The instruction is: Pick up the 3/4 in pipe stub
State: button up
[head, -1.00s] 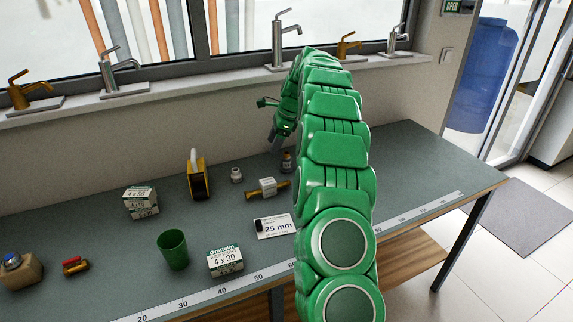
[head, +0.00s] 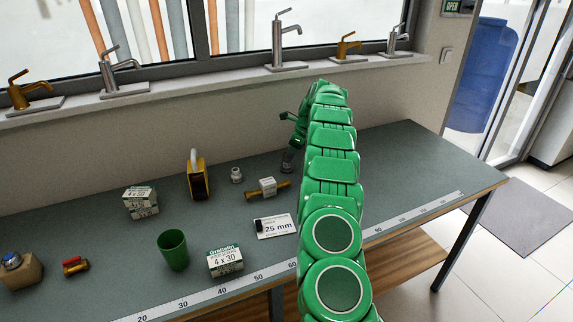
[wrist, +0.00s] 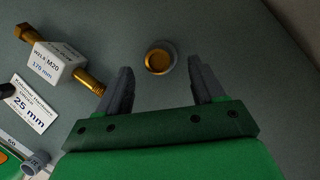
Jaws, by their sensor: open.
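A short upright round piece (wrist: 159,57) with a grey rim and a brass-coloured inside stands on the bench. It appears to be the pipe stub, though no size marking on it can be read. My gripper (wrist: 160,80) is open above it in the wrist view, with one finger on each side and the piece near the tips. Nothing is held.
A brass bolt with a white label block (head: 267,187) and a 25 mm card (head: 275,226) lie close by, left of the gripper. A small white fitting (head: 236,175), yellow-black tool (head: 198,180), green cup (head: 173,250) and boxes (head: 225,261) stand further left. The right bench is clear.

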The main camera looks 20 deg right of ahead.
jog(key=shift+a+x, duration=0.15)
jog(key=shift+x, duration=1.2)
jog(key=shift+a+x, duration=0.1)
jog(key=shift+x, duration=1.3)
jog(key=shift+w+r, duration=0.15)
jog(key=shift+w, duration=0.05)
grip_shut()
